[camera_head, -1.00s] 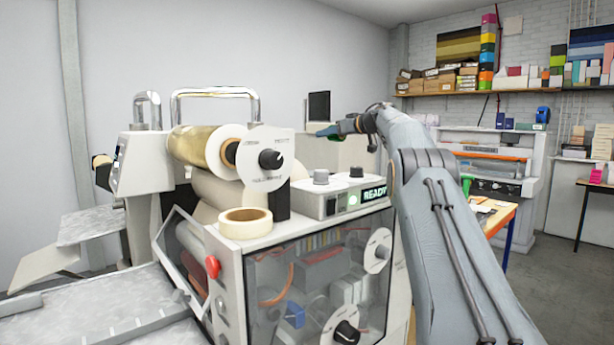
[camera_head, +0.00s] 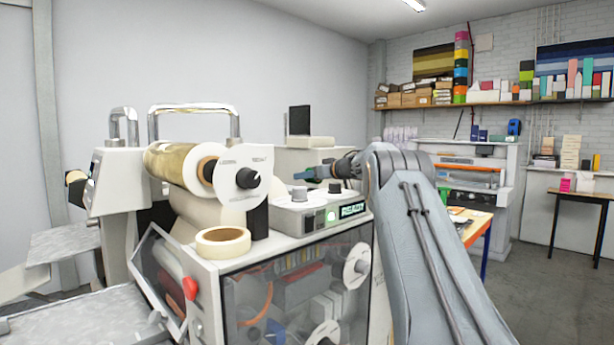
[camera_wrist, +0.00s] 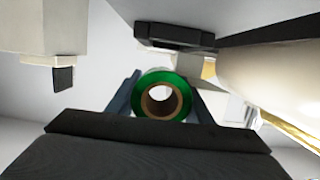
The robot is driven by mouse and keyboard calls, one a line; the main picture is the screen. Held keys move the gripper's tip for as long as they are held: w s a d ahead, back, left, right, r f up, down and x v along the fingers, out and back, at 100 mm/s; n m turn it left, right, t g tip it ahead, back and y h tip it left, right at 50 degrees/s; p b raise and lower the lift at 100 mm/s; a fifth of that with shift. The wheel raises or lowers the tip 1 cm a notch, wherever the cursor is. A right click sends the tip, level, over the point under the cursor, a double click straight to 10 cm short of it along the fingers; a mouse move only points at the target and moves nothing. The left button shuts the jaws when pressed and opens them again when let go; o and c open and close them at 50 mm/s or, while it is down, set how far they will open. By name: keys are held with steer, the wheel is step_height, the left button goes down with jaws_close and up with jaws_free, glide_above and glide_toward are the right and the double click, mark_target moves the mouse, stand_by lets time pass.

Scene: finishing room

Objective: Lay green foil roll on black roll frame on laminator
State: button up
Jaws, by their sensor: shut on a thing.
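The green foil roll (camera_wrist: 180,77) is end-on in the wrist view, with a brown core and open hole. My gripper (camera_wrist: 162,98) is shut on it, a blue-grey finger at each side. In the head view my gripper (camera_head: 312,172) points left, behind and above the control box of the laminator (camera_head: 210,287). I cannot clearly make out the roll there. The laminator carries a large gold film roll (camera_head: 172,163). I cannot tell the black roll frame for certain; a dark block (camera_wrist: 172,35) shows above the green roll in the wrist view.
A cream tape roll (camera_head: 222,246) lies on the laminator's front top edge. A control box (camera_head: 290,219) with knobs and a lit display, a white knob plate (camera_head: 245,165) and chrome handles (camera_head: 195,108) stand up around it. Open floor (camera_head: 560,270) lies to the right.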

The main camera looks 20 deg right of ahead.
steer(key=shift+f, duration=0.25)
steer(key=shift+f, duration=0.65)
steer(key=o, duration=1.2)
steer(key=shift+f, duration=0.1)
steer(key=shift+r, duration=0.55)
steer(key=b+v, duration=0.1)
steer(key=v, duration=0.3)
steer(key=b+v, duration=0.1)
steer(key=v, duration=0.3)
steer(key=b+v, duration=0.1)
steer(key=v, duration=0.2)
steer(key=shift+s+d+r, duration=0.1)
steer(key=shift+s+r, duration=0.2)
steer(key=shift+r, duration=0.2)
steer(key=shift+s+d+r, duration=0.1)
steer(key=shift+s, duration=0.1)
